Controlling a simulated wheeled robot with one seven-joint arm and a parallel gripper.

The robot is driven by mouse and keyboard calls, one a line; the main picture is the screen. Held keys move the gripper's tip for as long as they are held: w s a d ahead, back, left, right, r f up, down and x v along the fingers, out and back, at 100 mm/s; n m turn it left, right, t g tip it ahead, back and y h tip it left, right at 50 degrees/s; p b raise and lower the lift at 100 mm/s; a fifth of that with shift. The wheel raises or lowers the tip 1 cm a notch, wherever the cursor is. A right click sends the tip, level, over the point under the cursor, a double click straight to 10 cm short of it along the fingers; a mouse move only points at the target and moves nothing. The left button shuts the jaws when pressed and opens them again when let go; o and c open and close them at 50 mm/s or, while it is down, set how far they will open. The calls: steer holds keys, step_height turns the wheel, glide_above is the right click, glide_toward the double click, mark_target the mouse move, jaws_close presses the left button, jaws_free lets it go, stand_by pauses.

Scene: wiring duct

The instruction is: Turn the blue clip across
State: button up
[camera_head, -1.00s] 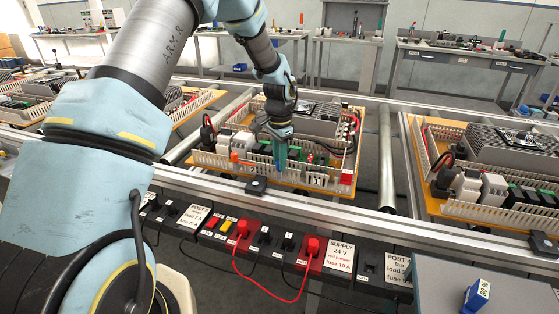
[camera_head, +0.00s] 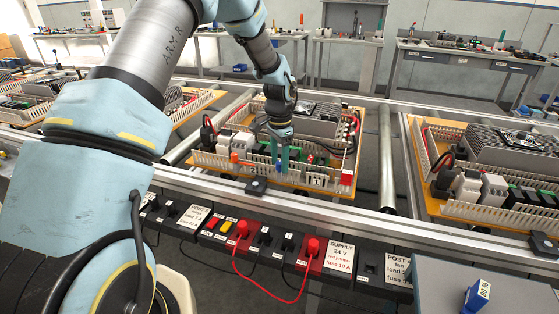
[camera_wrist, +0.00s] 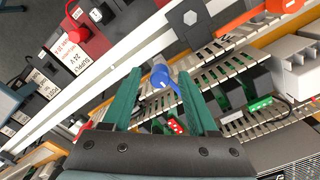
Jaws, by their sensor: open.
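The blue clip (camera_wrist: 160,75) has a round head and a short tail pointing to the lower right in the wrist view. It sits at the slotted wiring duct (camera_wrist: 188,72), and the head view shows only a small blue patch of it by my fingers. My gripper (camera_wrist: 160,79) is open, its two teal fingers on either side of the clip with gaps visible. In the head view my gripper (camera_head: 279,164) reaches down over the front duct of the middle panel (camera_head: 208,167). Whether the tail lies fully along or across the duct is hard to tell.
An orange clip (camera_wrist: 252,18) is on the same duct, to the right in the wrist view. Terminal blocks and wires stand behind the duct. A metal rail (camera_head: 350,211) runs in front, with a black socket strip and red plugs (camera_head: 313,246) below it.

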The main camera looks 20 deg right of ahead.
mark_target(279, 163)
steer(key=shift+r, duration=0.15)
step_height(279, 163, up, 11)
steer(key=b, duration=0.2)
steer(key=shift+f, duration=0.2)
steer(key=s+a+r+n, duration=0.15)
steer(key=a+n, duration=0.45)
steer(key=a, duration=1)
steer(key=s+a+f+n+t, duration=0.1)
steer(key=s+a+n, duration=0.7)
steer(key=s+a, duration=0.4)
steer(key=a, duration=0.4)
steer(key=shift+s+a+f+n+t, duration=0.2)
steer(key=shift+f+n+t, duration=0.1)
steer(key=shift+f, duration=0.05)
